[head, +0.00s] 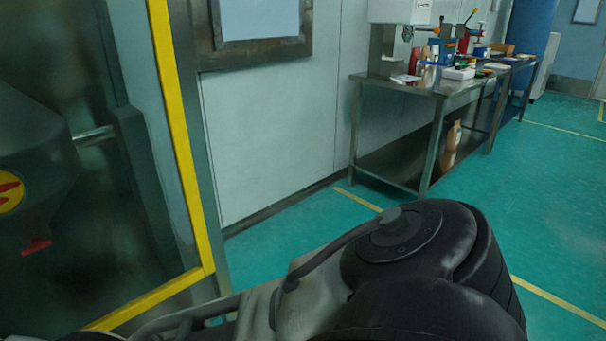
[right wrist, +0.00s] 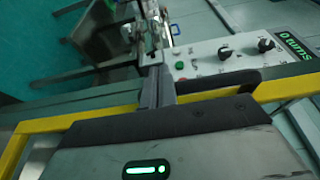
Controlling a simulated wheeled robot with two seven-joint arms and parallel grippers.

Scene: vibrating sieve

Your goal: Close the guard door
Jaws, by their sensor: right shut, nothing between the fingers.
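The guard door (head: 184,150) stands at the left of the head view, a dark see-through panel with a yellow frame. Its lower corner is near the bottom, beside my right arm. I cannot tell how far open it is. A yellow bar, apparently its frame (right wrist: 292,88), crosses the right wrist view. My right gripper (right wrist: 155,85) is shut and empty, its fingers in front of the yellow bar; contact is unclear. It is outside the head view, where only my right arm shows. My left gripper is not in view.
A pale control panel (right wrist: 225,52) with black knobs lies beyond the fingers in the right wrist view. A steel table (head: 445,86) with bottles and boxes stands against the wall in the head view. Green floor (head: 310,238) is clear between it and my arm.

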